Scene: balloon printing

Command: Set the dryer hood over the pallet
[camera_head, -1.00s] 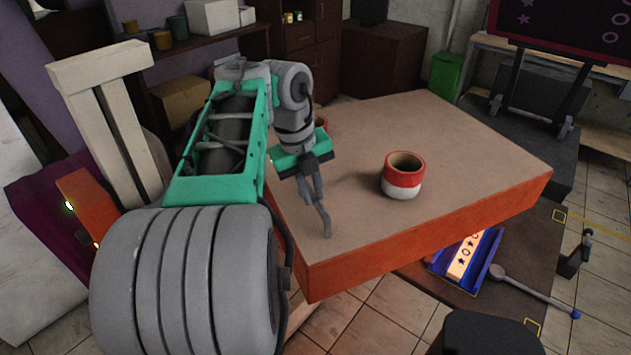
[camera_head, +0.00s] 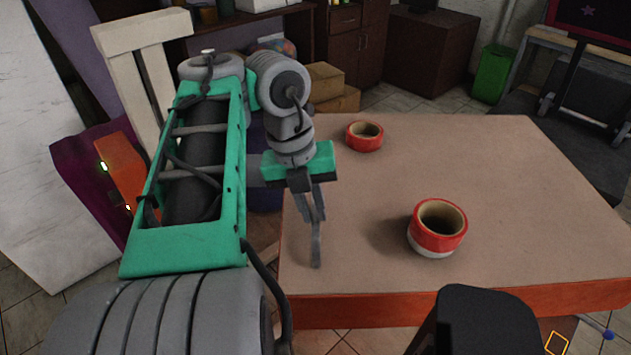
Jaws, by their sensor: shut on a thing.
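My gripper (camera_head: 316,235) hangs over the left part of the brown-topped table, its fingers close together and pointing down. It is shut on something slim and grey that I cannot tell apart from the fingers. A red and white hollow cylinder (camera_head: 437,240) stands upright on the table to the right of my gripper, apart from it. A smaller red ring-like cylinder (camera_head: 365,144) stands farther back. I cannot identify the dryer hood or the pallet in this view.
The table (camera_head: 500,170) has an orange edge and much clear top. Cardboard boxes (camera_head: 335,88), a dark cabinet (camera_head: 425,45) and a green bin (camera_head: 494,73) stand behind it. A black rounded object (camera_head: 480,310) is at the front edge of the picture.

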